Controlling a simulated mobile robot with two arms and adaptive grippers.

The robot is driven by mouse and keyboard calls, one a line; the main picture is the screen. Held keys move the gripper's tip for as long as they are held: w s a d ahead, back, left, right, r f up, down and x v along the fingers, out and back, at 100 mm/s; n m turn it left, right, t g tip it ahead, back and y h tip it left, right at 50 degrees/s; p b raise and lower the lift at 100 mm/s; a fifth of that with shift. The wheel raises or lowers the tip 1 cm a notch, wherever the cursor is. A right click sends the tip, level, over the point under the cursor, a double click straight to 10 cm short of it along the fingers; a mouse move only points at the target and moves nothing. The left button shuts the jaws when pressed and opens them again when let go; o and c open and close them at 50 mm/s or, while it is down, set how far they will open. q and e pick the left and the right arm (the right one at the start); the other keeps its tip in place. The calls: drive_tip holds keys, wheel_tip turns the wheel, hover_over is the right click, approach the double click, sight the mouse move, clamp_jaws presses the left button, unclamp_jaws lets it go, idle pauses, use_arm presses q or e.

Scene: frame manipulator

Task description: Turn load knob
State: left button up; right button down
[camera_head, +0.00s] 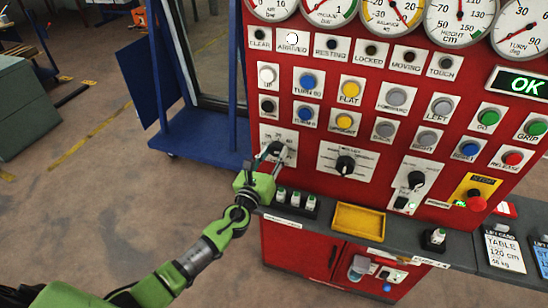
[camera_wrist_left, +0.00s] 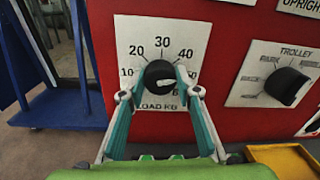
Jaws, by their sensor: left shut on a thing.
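The load knob (camera_wrist_left: 159,75) is a round black knob on a white plate (camera_wrist_left: 190,35) marked 10, 20, 30, 40 and "LOAD KG". In the left wrist view my left gripper (camera_wrist_left: 160,88) has its teal fingers shut on the knob, one on each side. In the head view the left gripper (camera_head: 268,158) reaches the same plate at the lower left of the red panel and largely hides the knob. My right gripper is not in view.
The trolley knob (camera_head: 345,165) sits to the right of the load knob. A grey ledge with several small green-and-white pieces (camera_head: 296,200) and a yellow tray (camera_head: 358,222) juts out below. Gauges line the panel's top, above many buttons. A blue cart (camera_head: 200,130) stands at left.

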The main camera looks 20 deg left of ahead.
use_arm(q)
drive_tip(key=n+b, duration=0.1)
drive_tip(key=n, duration=0.2)
drive_tip(key=n+b, duration=0.2)
drive_tip(key=shift+f+n, duration=0.2)
drive_tip(key=shift+n, duration=0.2)
drive_tip(key=n+b, duration=0.2)
drive_tip(key=n, duration=0.1)
drive_tip(key=shift+n, duration=0.4)
drive_tip(key=n, duration=0.2)
drive_tip(key=shift+n+b, duration=0.4)
drive_tip(key=n+b, duration=0.1)
drive_tip(key=n, duration=0.4)
drive_tip(key=shift+f+n+y, duration=0.1)
drive_tip(key=shift+n+y, duration=0.2)
drive_tip(key=shift+y, duration=0.1)
drive_tip(key=n, duration=0.2)
drive_tip(key=shift+n, duration=2.3)
drive_tip(key=o, duration=1.1)
